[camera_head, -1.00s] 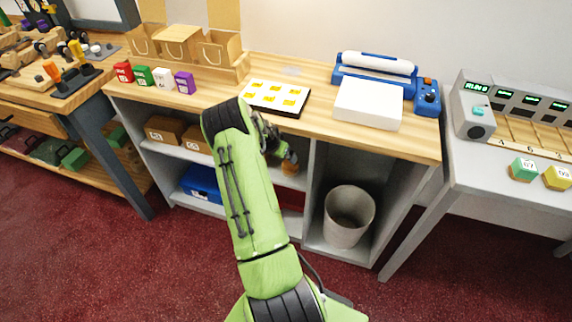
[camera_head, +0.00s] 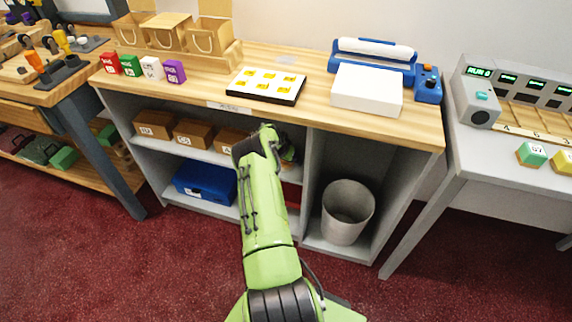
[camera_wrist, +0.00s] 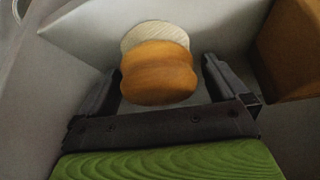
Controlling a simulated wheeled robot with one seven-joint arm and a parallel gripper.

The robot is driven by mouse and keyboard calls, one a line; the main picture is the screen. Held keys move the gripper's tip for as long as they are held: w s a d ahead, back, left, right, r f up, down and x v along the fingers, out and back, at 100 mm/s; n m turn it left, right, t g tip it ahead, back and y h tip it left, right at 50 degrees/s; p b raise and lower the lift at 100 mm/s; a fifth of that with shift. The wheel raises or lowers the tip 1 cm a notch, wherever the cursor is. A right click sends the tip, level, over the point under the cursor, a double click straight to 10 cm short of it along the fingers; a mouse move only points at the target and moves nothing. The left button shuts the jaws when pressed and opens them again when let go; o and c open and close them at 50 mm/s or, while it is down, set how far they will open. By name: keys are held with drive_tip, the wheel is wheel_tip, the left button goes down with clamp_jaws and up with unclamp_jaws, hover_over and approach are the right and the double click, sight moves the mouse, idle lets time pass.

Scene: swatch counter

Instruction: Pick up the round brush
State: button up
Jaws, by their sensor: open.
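The round brush (camera_wrist: 157,70) shows in the wrist view, with a rounded orange-brown wooden body and a pale, cream-coloured disc behind it. It lies on a grey shelf surface. My gripper (camera_wrist: 160,80) is open, with one dark finger on each side of the brush's wooden body. I cannot tell whether the fingers touch it. In the head view my gripper (camera_head: 288,152) is at the shelf opening under the counter, mostly hidden by my green arm. The brush cannot be made out clearly there.
A brown box (camera_wrist: 292,48) stands close on the right in the wrist view. Cardboard boxes (camera_head: 193,134) line the upper shelf, with a blue bin (camera_head: 205,183) below. The counter top (camera_head: 330,112) overhangs the shelf. A wastebasket (camera_head: 347,212) stands to the right.

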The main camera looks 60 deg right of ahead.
drive_tip(key=c, duration=1.1)
drive_tip(key=shift+r, duration=0.15)
drive_tip(key=shift+r+p, duration=0.3)
drive_tip(key=shift+d+r+p, duration=0.1)
drive_tip(key=shift+r+p, duration=0.25)
drive_tip(key=shift+r, duration=0.25)
drive_tip(key=a+p, duration=0.4)
drive_tip(key=a, duration=1.4)
drive_tip(key=shift+w+f, duration=0.25)
drive_tip(key=shift+w, duration=0.1)
